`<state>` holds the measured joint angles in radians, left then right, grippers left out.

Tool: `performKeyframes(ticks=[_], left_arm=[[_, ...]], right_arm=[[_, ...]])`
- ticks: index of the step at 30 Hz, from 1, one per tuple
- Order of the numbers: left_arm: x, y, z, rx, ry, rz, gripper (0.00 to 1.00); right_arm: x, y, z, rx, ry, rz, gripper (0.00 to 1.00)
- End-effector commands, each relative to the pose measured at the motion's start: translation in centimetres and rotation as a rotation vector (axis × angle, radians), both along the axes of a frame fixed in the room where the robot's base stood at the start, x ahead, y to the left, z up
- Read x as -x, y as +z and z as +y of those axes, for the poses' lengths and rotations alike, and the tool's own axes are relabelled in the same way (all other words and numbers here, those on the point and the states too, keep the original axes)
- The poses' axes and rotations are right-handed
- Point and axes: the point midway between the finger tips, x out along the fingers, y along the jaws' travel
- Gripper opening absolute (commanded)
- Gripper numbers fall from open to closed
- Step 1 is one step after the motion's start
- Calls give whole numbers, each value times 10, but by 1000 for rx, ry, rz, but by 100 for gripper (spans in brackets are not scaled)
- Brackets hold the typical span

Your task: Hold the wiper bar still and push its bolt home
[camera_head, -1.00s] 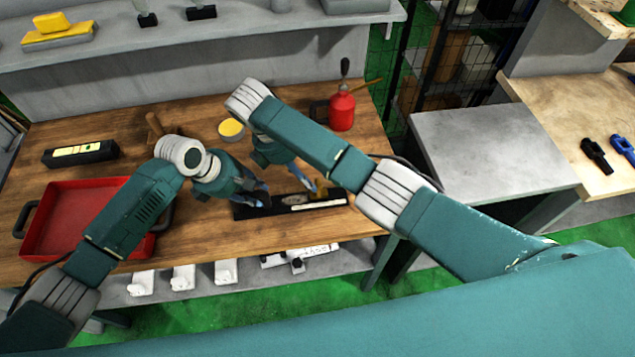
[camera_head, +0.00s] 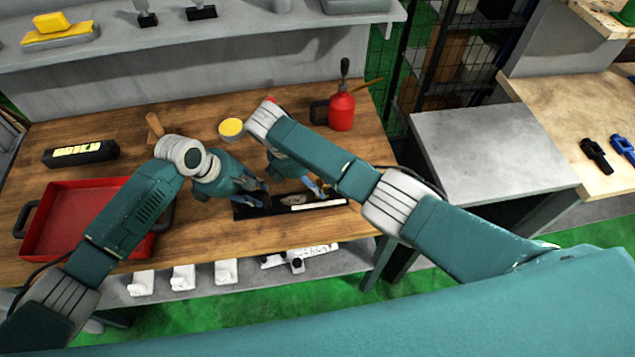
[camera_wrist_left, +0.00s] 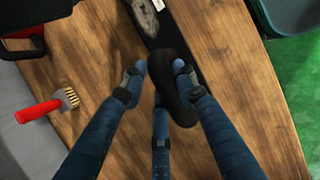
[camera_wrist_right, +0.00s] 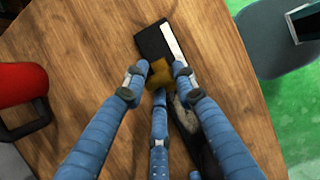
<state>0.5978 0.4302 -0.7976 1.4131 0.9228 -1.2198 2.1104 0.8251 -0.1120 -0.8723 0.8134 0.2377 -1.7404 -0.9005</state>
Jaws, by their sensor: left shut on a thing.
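The dark wiper bar (camera_head: 276,211) lies on the wooden bench, with a pale strip along its right part; it shows in the right wrist view too (camera_wrist_right: 150,42). My left gripper (camera_head: 256,196) is shut on the black rounded end of the bar (camera_wrist_left: 174,85), at its left. My right gripper (camera_head: 318,191) is over the bar's right part. In the right wrist view its fingers (camera_wrist_right: 159,73) stand apart on either side of a brass-coloured piece (camera_wrist_right: 158,75), apparently the bolt. A gap shows beside the left finger. How far the bolt is in cannot be seen.
A red tray (camera_head: 55,221) stands at the left, with a black box (camera_head: 80,153) behind it. A yellow-topped tin (camera_head: 231,129) and a red oil can (camera_head: 341,110) stand behind the arms. A red-handled brush (camera_wrist_left: 45,107) lies near the left gripper. Bare wood lies in front.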

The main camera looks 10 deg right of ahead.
Motion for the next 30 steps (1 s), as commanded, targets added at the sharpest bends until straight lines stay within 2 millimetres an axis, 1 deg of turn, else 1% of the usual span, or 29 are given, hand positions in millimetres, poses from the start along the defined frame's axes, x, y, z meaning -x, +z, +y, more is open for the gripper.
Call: performKeyframes(ticks=[5,7,12,15,18,25,26,27,28,29,30], left_arm=[[1,-2,1,-3,-1,3,0],[1,-2,1,-3,-1,3,0],[1,-2,1,-3,-1,2,0],[1,-2,1,-3,-2,3,0],[1,-2,2,-4,-2,3,0],[1,-2,3,-7,-3,4,0],[1,-2,3,-7,-3,4,0],[1,-2,3,-7,-3,4,0],[1,-2,4,-8,-2,4,0],[1,-2,4,-8,-2,4,0],[1,-2,4,-9,-2,4,0]], right_arm=[[-1,0,-2,4,-1,-2,0],[-1,0,-8,5,-2,-2,0],[-1,-1,-41,8,-6,-2,0],[-1,-1,-54,9,-4,-2,0],[-1,0,-59,9,-3,-2,0],[-1,-1,-61,13,-5,-1,0],[-1,-1,-61,13,-5,0,28],[-1,-1,-61,13,-5,0,36],[-1,-1,-61,13,-6,0,42],[-1,-1,-61,13,-6,0,45],[-1,-1,-61,12,-6,-1,45]])
